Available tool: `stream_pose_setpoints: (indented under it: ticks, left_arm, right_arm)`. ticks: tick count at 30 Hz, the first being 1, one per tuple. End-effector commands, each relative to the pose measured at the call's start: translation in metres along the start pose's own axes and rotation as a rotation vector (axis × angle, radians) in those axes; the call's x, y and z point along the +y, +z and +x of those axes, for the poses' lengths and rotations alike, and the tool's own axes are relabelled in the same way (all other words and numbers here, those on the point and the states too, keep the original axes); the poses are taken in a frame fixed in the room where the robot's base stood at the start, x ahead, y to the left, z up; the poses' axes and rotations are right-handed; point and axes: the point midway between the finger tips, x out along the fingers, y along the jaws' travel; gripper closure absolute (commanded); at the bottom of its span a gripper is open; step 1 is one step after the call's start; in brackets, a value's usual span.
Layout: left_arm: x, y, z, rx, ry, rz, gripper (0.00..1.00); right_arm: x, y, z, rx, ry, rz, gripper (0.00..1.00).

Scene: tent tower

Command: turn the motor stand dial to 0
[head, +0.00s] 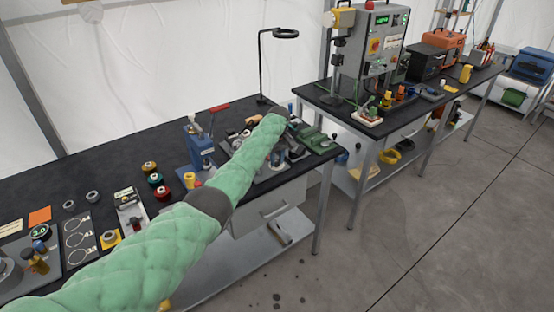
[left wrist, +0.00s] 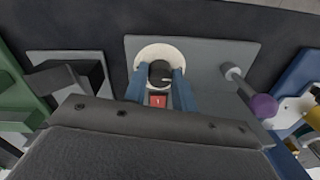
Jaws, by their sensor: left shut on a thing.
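In the left wrist view, the motor stand dial (left wrist: 159,70) is a black knob with a pale pointer mark. It sits on a round white plate (left wrist: 147,54) on a grey panel (left wrist: 220,60). My left gripper (left wrist: 161,80) has its two blue fingers on either side of the knob and is shut on it. A small red marking or display (left wrist: 157,101) shows between the fingers. I cannot read any number on the dial scale. In the head view, my green-sleeved left arm reaches over the bench and hides most of the stand. My right gripper is not in view.
On the dark bench (head: 110,163), a blue press (head: 199,143), several spools and a tall lamp (head: 262,65) stand near my left arm. In the left wrist view, a purple-ended lever (left wrist: 262,105) is at right and a green part (left wrist: 15,105) at left.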

Motion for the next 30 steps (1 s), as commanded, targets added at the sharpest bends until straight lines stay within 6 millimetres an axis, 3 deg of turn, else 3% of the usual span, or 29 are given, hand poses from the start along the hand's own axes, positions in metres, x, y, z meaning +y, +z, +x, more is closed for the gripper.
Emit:
stream_pose_setpoints:
  ticks: [7,8,11,22,26,30]
  left_arm:
    - [0.001,-0.002,-0.004,0.006,0.003,0.0,0.96]
    - [0.001,-0.002,-0.005,0.006,0.003,0.0,0.7]
    - [0.001,-0.002,-0.004,0.005,0.003,0.0,0.52]
    - [0.001,-0.001,-0.005,0.003,0.003,0.001,0.52]
    - [0.001,-0.001,-0.019,0.005,0.004,0.002,0.52]
    - [0.001,-0.001,-0.042,0.005,0.004,0.001,0.52]
  right_arm:
    - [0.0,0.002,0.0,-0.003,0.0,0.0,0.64]
    - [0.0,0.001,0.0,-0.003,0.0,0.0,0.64]
    - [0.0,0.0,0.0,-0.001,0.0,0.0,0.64]
    - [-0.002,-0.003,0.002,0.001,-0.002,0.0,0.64]
    - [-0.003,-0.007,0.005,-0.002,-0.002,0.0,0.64]
    - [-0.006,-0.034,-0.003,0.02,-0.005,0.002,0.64]
